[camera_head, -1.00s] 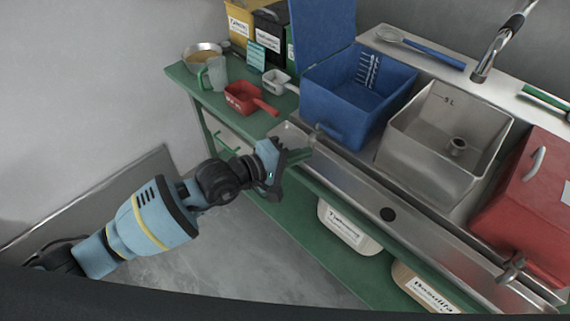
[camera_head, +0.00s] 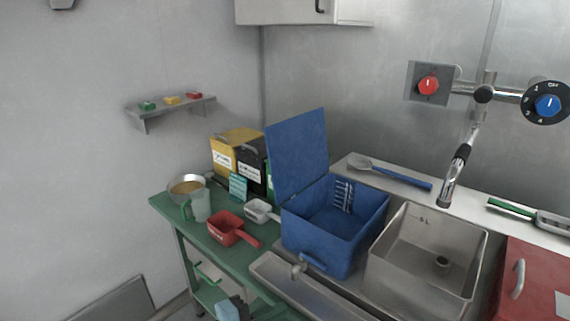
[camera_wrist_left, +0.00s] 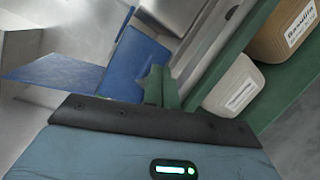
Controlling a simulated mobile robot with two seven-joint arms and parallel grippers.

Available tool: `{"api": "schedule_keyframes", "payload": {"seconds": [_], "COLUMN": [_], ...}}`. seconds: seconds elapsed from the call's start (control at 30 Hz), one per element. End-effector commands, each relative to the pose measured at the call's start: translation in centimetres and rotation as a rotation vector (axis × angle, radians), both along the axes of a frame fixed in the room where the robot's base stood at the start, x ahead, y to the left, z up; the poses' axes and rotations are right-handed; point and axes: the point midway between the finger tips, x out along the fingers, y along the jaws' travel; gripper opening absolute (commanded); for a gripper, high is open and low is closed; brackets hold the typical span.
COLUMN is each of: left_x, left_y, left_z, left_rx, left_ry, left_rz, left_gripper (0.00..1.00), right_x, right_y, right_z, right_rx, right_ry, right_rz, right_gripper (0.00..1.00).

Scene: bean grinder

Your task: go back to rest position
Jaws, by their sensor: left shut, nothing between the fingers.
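My left gripper shows in the left wrist view as green fingers (camera_wrist_left: 160,86) closed together, with nothing between them. My right gripper is in neither view.
The table holds a red scoop (camera_head: 226,229), a white scoop (camera_head: 259,211), a green-handled jug (camera_head: 200,204) and a metal bowl (camera_head: 186,182). The open blue bin (camera_head: 318,248), steel bin (camera_head: 420,282) and red bin (camera_head: 536,283) stand right. White (camera_wrist_left: 233,87) and brown (camera_wrist_left: 288,35) tubs sit below.

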Motion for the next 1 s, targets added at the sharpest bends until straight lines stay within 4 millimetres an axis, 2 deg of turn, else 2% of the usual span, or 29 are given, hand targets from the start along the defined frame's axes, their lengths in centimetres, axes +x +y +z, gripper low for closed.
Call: {"api": "schedule_keyframes", "payload": {"seconds": [0.03, 0.17, 0.37, 0.57, 0.73, 0.77, 0.9, 1.0], "left_x": [-1.0, -2.8, -4.8, -7.4, -11.7, -12.7, -18.2, -22.3], "left_y": [-0.2, 0.2, 3.0, 7.5, 11.5, 12.1, 14.9, 16.3], "left_z": [-0.2, -0.6, -2.6, -7.2, -12.5, -13.5, -18.1, -20.6], "left_rx": [-0.133, -0.521, -1.139, -1.8, -2.428, 2.391, 2.083, 1.896], "left_ry": [0.133, 0.515, 1.079, 1.567, 1.865, -1.786, -1.298, -1.004], "left_rz": [0.021, 0.098, 0.25, 0.434, 0.604, -0.595, -0.502, -0.432], "left_gripper": [0.0, 0.0, 0.0, 0.0, 0.0, 0.0, 0.0, 0.0], "right_x": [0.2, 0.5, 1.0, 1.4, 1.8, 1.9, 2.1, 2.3], "right_y": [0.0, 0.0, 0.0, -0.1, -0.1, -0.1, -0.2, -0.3], "right_z": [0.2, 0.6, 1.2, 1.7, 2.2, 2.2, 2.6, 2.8], "right_rx": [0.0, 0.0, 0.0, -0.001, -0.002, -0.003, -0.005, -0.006], "right_ry": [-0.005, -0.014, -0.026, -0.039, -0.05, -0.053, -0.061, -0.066], "right_rz": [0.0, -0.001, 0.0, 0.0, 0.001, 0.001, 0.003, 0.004], "right_gripper": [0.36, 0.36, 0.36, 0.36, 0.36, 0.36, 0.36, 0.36]}}
